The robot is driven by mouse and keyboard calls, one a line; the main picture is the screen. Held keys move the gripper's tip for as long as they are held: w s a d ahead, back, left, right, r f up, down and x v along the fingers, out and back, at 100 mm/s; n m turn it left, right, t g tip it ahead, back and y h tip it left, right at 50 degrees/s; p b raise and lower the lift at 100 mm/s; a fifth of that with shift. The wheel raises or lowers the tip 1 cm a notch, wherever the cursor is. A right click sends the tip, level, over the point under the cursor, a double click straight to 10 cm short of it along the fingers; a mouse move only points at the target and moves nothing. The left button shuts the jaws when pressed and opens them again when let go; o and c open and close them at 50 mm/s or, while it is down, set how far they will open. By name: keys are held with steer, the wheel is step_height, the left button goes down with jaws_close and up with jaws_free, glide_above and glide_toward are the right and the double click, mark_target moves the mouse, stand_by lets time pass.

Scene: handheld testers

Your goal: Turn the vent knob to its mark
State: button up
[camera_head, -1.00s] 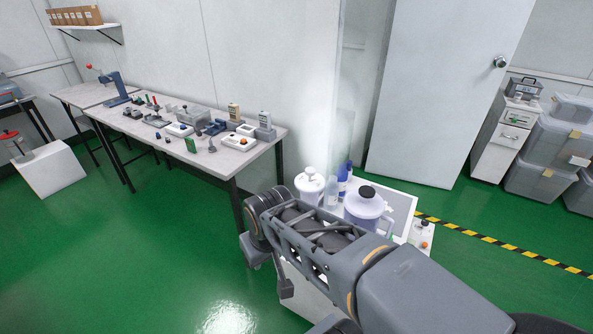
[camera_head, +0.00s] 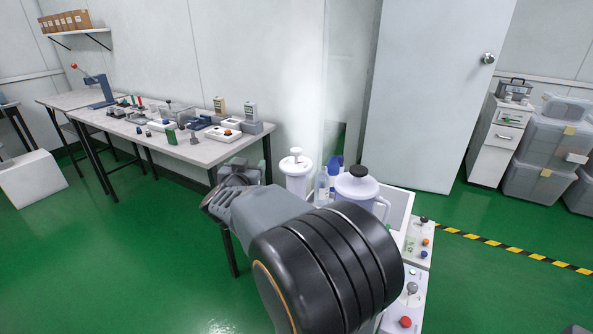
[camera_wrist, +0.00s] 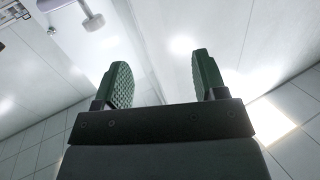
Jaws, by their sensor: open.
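White control boxes stand at the lower right of the head view. The nearer one carries a grey knob (camera_head: 412,288) and a red button (camera_head: 405,321). The farther one has a small dark knob (camera_head: 424,219) and an orange knob (camera_head: 425,241). I cannot tell which of these is the vent knob, and no mark is readable. My gripper (camera_wrist: 158,78) is open and empty in the wrist view, its green ribbed fingers pointing upward. In the head view my gripper is partly hidden behind my wrist, apart from the boxes. A pale rounded piece (camera_wrist: 93,21) shows beyond the fingers; I cannot identify it.
A white jug (camera_head: 356,188) with a black lid, a pump container (camera_head: 296,175) and bottles stand behind my arm. A long bench (camera_head: 205,153) with several small devices runs along the wall. Grey bins (camera_head: 530,143) stand at far right.

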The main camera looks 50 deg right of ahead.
mark_target(293, 154)
steer(key=d+f+m+g+h+b, duration=0.1)
steer(key=d, duration=0.4)
steer(key=d+f+m+g+h+b, duration=0.1)
steer(key=d+g+b, duration=0.1)
steer(key=d, duration=0.3)
steer(key=s+d+m+g+h+b, duration=0.1)
steer(key=d+g+b, duration=0.1)
steer(key=d, duration=0.4)
steer(key=shift+f+m+h, duration=0.3)
steer(key=shift+f, duration=0.1)
steer(key=shift+b+x, duration=0.3)
steer(key=shift+x, duration=0.7)
steer(key=shift+r, duration=0.1)
steer(key=shift+c, duration=0.5)
steer(key=c, duration=0.8)
steer(key=shift+r, duration=0.1)
steer(key=shift+r+g+p, duration=0.1)
steer(key=shift+g+p, duration=0.3)
steer(key=shift+p, duration=0.15)
